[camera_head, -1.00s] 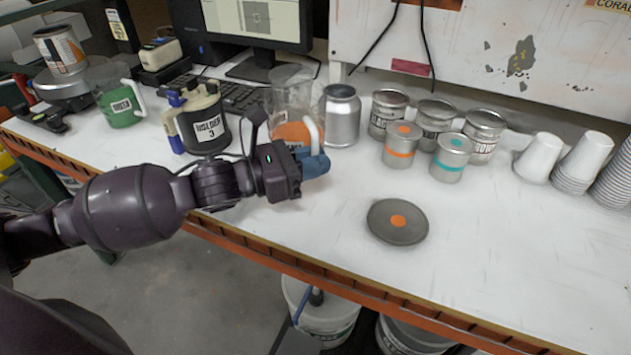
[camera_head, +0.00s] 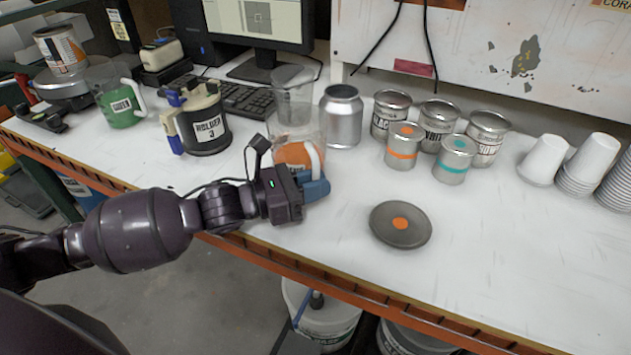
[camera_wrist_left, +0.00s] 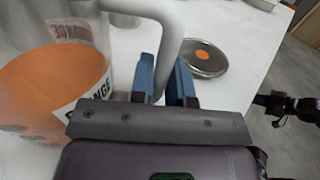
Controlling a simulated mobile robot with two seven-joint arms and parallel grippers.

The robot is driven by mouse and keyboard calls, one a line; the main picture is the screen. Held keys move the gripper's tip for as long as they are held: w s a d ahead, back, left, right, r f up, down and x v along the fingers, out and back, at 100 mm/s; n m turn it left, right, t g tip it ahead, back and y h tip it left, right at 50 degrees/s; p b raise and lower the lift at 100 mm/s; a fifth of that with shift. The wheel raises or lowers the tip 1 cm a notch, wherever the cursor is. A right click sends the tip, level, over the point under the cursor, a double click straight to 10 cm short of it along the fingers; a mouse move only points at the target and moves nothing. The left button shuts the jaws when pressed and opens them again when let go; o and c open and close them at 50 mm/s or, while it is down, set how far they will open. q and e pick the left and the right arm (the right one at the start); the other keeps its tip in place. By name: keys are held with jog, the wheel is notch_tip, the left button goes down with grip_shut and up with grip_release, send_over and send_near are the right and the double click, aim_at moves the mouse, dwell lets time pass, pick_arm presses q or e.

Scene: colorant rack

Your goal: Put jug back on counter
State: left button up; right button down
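The jug (camera_head: 298,156) is clear, with orange liquid, a label reading ORANGE and a white handle. It is near the counter's (camera_head: 480,225) front edge. My left gripper (camera_head: 318,188) has its blue fingers on both sides of the handle and is shut on it; the left wrist view shows the handle (camera_wrist_left: 170,38) between the fingertips (camera_wrist_left: 163,80). The jug's base is hidden behind the gripper, so I cannot tell whether it touches the counter. A dark part at the right of the left wrist view looks like my right gripper (camera_wrist_left: 283,105), too small to read.
An empty clear jug (camera_head: 294,92) and a silver canister (camera_head: 342,118) stand behind. Several paint cans (camera_head: 403,146) and paper cups (camera_head: 543,158) are to the right. A round grey lid-like disc (camera_head: 400,226) lies right of the gripper. Bare counter surrounds the disc.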

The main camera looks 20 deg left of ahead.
pick_arm(q)
jog(key=o, duration=0.4)
jog(key=shift+r, duration=0.25)
jog(key=shift+s+a+f, duration=0.15)
jog(key=shift+s+a, duration=0.1)
jog(key=shift+a, duration=0.05)
jog(key=p+v, duration=0.1)
jog(key=v, duration=1)
jog(key=shift+s, duration=0.1)
